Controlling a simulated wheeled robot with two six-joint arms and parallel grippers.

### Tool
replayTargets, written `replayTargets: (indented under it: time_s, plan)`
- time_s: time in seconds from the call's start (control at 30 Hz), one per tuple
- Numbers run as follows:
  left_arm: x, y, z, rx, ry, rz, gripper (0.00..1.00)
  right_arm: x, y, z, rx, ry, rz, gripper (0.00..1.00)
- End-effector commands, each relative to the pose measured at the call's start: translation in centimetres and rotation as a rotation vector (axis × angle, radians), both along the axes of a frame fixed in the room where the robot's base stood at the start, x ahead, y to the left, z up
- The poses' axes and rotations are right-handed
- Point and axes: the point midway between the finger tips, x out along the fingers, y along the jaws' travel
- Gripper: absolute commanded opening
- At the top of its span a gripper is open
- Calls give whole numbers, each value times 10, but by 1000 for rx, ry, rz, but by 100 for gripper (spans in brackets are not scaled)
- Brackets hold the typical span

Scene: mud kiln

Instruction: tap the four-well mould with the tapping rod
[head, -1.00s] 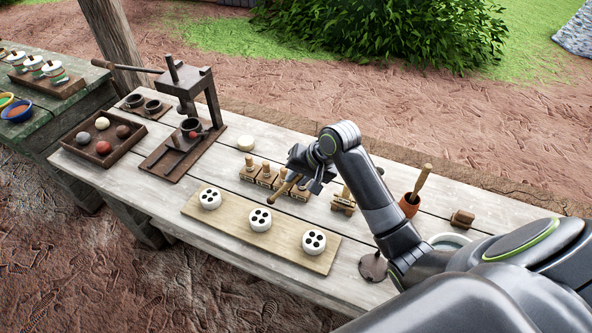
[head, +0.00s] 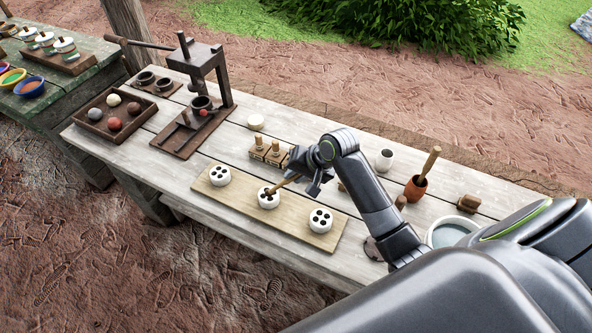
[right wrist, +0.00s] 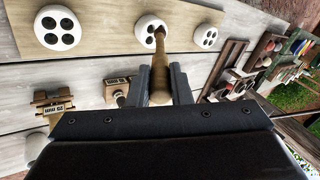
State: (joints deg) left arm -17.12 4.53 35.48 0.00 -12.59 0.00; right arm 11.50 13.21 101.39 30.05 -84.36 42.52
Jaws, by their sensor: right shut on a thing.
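Three round white moulds with dark wells stand in a row on a pale board (head: 238,206): a left one (head: 220,176), a middle one (head: 267,201) and a right one (head: 320,220). My right gripper (head: 308,181) is shut on the wooden tapping rod (head: 285,184), which slants down to the left. The rod's tip is at the top of the middle mould, which also shows in the right wrist view (right wrist: 143,27). The rod (right wrist: 159,66) covers part of that mould there; whether it touches is unclear. My left gripper is not in view.
Stamps (head: 259,147) stand behind the board, partly hidden by my right arm. A press (head: 204,75) and a ball tray (head: 114,118) are at the left.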

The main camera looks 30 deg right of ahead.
Motion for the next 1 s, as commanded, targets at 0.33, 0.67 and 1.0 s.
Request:
replayTargets:
  time_s: [0.33,0.67,1.0]
  plan:
    - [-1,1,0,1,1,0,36,0,0,-1,0,0,0,0]
    - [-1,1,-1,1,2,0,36,0,0,-9,0,2,-1,0]
    - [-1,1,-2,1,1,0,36,0,0,-19,-1,1,0,0]
